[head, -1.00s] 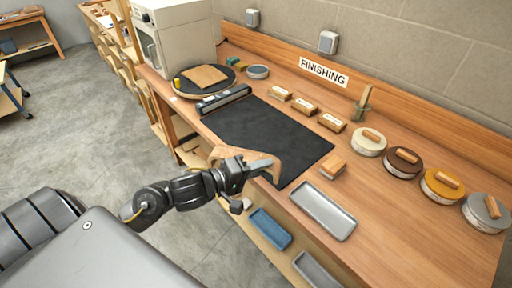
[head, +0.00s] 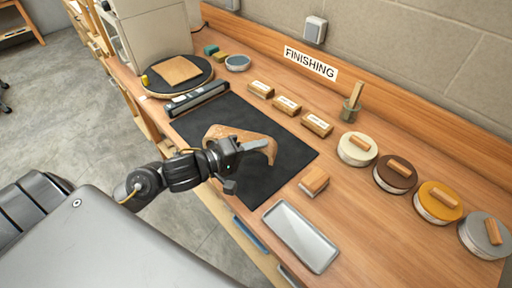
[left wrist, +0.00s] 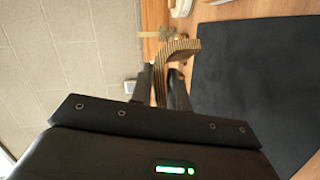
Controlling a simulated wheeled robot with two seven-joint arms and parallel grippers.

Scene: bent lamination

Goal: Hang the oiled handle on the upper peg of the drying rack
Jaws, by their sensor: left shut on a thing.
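The handle is a bent, curved strip of pale laminated wood (head: 218,131), held over the black mat (head: 262,178) on the bench. My left gripper (head: 241,147) is shut on it; the jaws cover part of the strip. In the left wrist view the layered edge of the handle (left wrist: 180,47) rises between the two fingers of my left gripper (left wrist: 162,90) and bends to the right. I cannot make out a drying rack or its upper peg in these views. My right gripper is not in view.
Right of the mat are a sanding block (head: 314,181), a grey tray (head: 300,236) and several round tins, including a yellow-topped one (head: 438,203). A jar with a brush (head: 352,105) stands near the wall. A turntable (head: 177,75) and a bulky machine (head: 150,30) are at the far left.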

